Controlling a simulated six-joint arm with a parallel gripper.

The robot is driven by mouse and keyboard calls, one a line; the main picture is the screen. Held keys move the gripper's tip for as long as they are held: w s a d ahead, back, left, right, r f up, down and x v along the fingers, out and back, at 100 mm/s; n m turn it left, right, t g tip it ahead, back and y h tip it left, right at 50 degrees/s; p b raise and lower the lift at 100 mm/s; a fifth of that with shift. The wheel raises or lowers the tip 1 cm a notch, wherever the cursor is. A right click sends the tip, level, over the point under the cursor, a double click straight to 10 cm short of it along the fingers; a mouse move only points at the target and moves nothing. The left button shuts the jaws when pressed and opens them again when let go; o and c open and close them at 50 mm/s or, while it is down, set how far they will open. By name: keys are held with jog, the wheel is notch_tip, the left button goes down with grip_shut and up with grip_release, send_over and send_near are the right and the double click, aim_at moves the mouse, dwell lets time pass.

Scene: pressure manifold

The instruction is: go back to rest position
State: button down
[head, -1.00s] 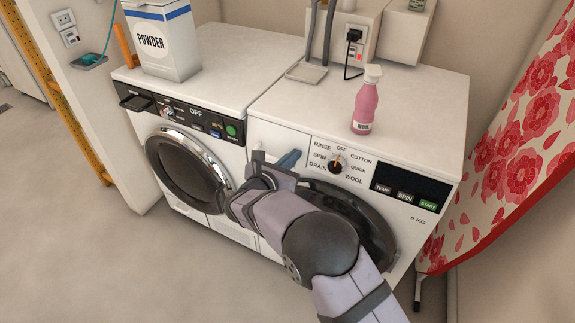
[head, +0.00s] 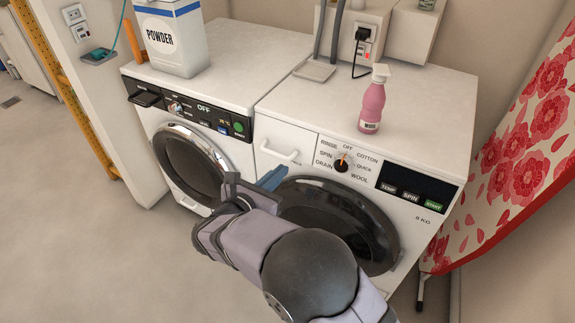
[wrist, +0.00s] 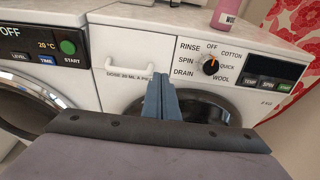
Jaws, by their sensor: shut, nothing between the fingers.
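My gripper (head: 272,179) is shut and empty, in front of the right-hand washing machine (head: 262,165). In the head view its blue fingers lie just below the white drawer handle (head: 280,152) and above the round door (head: 340,222). In the wrist view the shut fingers (wrist: 161,98) point at the machine's front, below and right of the handle (wrist: 100,63). They look apart from the handle. The dial (head: 341,162) has its orange mark pointing up near OFF. My forearm hides part of the right machine's lower front.
A second machine (head: 160,105) stands at the left, with a powder box (head: 165,42) on top. A pink bottle (head: 373,100) stands on the right machine. A floral ironing board (head: 525,150) is at the right. Open floor (head: 80,230) lies at the left.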

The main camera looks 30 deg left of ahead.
jog(key=shift+v, duration=1.2)
